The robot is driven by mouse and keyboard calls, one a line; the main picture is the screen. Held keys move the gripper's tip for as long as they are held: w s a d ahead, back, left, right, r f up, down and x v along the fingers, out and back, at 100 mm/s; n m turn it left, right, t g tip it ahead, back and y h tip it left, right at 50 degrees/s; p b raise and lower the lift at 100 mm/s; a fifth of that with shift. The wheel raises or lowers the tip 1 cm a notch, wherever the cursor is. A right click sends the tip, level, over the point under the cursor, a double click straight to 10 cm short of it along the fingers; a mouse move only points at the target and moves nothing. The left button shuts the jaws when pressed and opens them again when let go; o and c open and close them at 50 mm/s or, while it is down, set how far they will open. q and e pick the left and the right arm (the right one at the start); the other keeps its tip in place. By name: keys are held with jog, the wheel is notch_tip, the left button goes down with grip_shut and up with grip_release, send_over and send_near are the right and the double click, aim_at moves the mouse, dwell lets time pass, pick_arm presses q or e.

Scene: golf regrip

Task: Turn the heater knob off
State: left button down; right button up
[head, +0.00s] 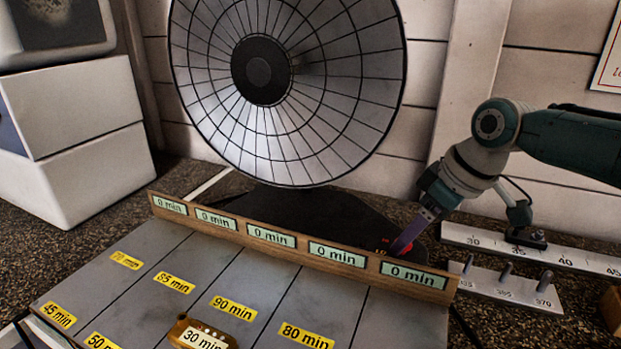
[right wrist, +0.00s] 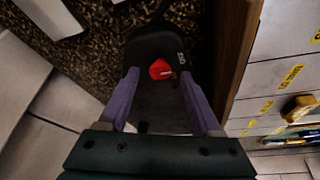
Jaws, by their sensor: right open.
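The heater is a large round wire-grille dish (head: 290,90) on a black base (head: 300,205), behind the wooden strip. Its red knob (right wrist: 160,69) shows in the right wrist view on the end of the dark base, with pale markings beside it. In the head view only a bit of red shows by the fingers. My right gripper (head: 400,248) points down at the base's right end. In the right wrist view its purple fingers (right wrist: 158,76) are apart, with the knob appearing between their tips. I cannot tell whether they touch it. My left gripper is not in view.
A wooden strip (head: 320,252) with several "0 min" displays runs close in front of the base. Grey lanes (head: 245,280) with yellow labels lie before it, with a "30 min" block (head: 200,335). A ruler (head: 560,252) and a pegged plate (head: 505,288) lie to the right.

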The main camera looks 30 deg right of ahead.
jog(key=p+v, duration=0.1)
jog(key=v, duration=0.8)
jog(key=shift+s, duration=0.1)
jog(key=shift+r, duration=0.1)
